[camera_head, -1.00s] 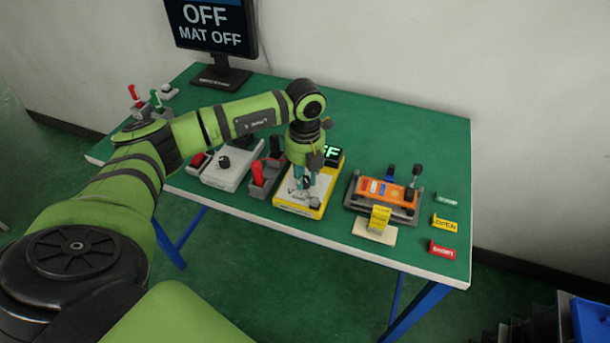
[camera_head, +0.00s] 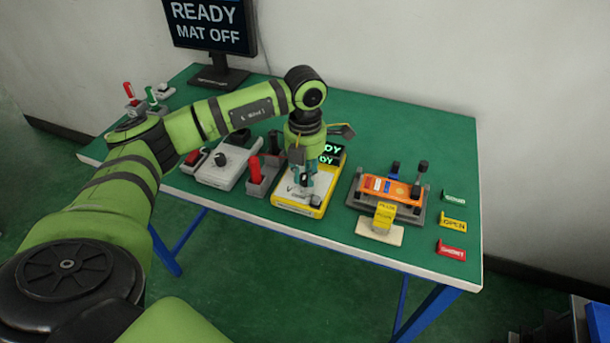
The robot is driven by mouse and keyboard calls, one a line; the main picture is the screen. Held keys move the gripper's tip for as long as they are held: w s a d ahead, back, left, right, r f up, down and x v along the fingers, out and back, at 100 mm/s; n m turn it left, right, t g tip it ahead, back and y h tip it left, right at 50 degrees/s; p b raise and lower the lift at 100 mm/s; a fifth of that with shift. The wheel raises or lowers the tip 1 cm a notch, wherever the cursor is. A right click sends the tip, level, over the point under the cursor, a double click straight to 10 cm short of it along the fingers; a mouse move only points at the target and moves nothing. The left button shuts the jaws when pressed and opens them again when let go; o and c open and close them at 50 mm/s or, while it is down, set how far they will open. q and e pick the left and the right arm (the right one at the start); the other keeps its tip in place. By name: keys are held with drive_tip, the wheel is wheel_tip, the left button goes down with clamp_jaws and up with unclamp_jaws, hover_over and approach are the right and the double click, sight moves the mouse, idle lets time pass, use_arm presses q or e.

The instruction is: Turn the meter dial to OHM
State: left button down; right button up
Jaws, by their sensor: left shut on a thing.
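The yellow meter (camera_head: 297,206) with a pale face stands near the front edge of the green table. Its small display (camera_head: 331,152) is lit with green letters that end in "DY", partly hidden by my gripper. My left gripper (camera_head: 306,188) points down over the meter's face and is shut on the meter dial, which is mostly hidden between its fingers. I cannot read the dial's markings or where it points. My right gripper is not in view.
A monitor (camera_head: 208,25) reads "READY" and "MAT OFF". Right are an orange fixture (camera_head: 385,188), a yellow block (camera_head: 383,216) and tags including OPEN (camera_head: 453,224).

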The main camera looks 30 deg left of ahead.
sight(305, 176)
use_arm(q)
drive_tip(key=shift+m, duration=0.4)
drive_tip(key=c, duration=1.1)
unclamp_jaws()
wheel_tip(305, 176, up, 12)
